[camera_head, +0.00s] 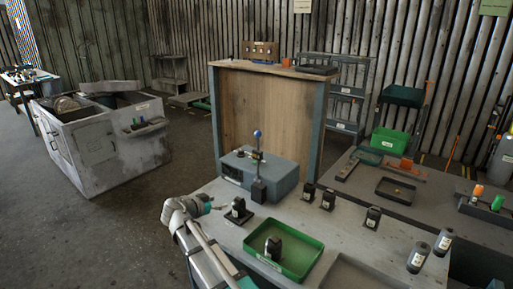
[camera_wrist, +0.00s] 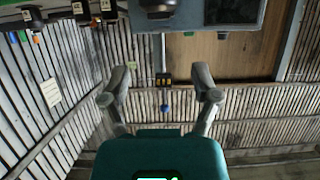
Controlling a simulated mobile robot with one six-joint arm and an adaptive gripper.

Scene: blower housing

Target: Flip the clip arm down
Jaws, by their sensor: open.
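A grey-blue housing box (camera_head: 270,178) stands on the grey bench. An upright thin arm (camera_head: 257,160), likely the clip arm, rises at its front from a dark block, with a blue ball (camera_head: 257,133) on top. In the wrist view, which looks inverted, the arm (camera_wrist: 163,50) points down to the blue ball (camera_wrist: 164,108), past a dark piece with yellow marks (camera_wrist: 164,79). My gripper (camera_wrist: 160,88) is open and empty. The ball appears between its fingers in that view, but contact is not visible. In the head view my gripper (camera_head: 207,206) is low, left of the box.
Small black labelled blocks (camera_head: 328,199) stand on the bench right of the box. A green tray (camera_head: 310,258) holding another black block lies at the front. A wooden-backed panel (camera_head: 268,110) rises behind the box. Open floor lies to the left.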

